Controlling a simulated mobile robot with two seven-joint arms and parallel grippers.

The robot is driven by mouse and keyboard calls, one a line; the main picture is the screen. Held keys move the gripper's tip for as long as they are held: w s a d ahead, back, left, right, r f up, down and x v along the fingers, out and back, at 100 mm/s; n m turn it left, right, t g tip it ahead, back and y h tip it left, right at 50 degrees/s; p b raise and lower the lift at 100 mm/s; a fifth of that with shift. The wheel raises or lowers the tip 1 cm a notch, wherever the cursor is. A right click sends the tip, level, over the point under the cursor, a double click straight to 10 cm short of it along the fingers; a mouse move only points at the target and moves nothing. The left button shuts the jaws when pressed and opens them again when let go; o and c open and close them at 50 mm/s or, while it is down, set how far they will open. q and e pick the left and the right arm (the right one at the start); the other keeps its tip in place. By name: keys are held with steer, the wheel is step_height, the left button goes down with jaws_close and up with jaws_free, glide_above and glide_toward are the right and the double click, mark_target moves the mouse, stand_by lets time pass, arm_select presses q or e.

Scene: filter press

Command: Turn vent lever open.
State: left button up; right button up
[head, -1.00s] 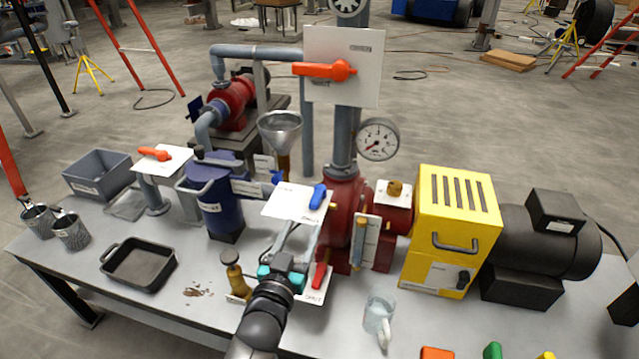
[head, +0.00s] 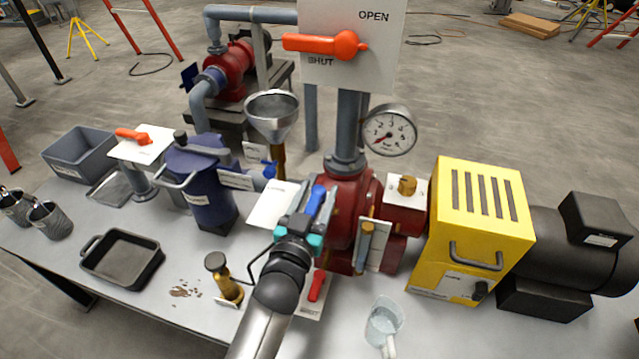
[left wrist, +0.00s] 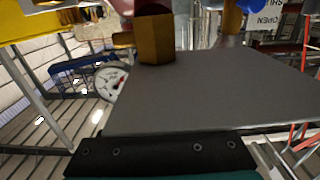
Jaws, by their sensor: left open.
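My left gripper (head: 309,208) reaches up from the bottom of the head view, open, with its fingers over the white label plate (head: 268,207) in front of the red pump. A blue lever (head: 317,196) lies at its fingertips; I cannot tell whether the lever is between the fingers or touching them. Which lever is the vent lever is not readable. A red lever (head: 316,285) is below, by a plate marked SHUT. A large orange lever (head: 325,43) points left on a panel marked OPEN and SHUT. My right gripper is not in view.
A funnel (head: 272,115) and blue filter vessel (head: 205,185) are left. A yellow guard (head: 470,230), glass jug (head: 384,322) and brass fitting (head: 222,278) stand nearby.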

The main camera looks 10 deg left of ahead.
arm_select(q)
jaws_close()
stand_by(0.6)
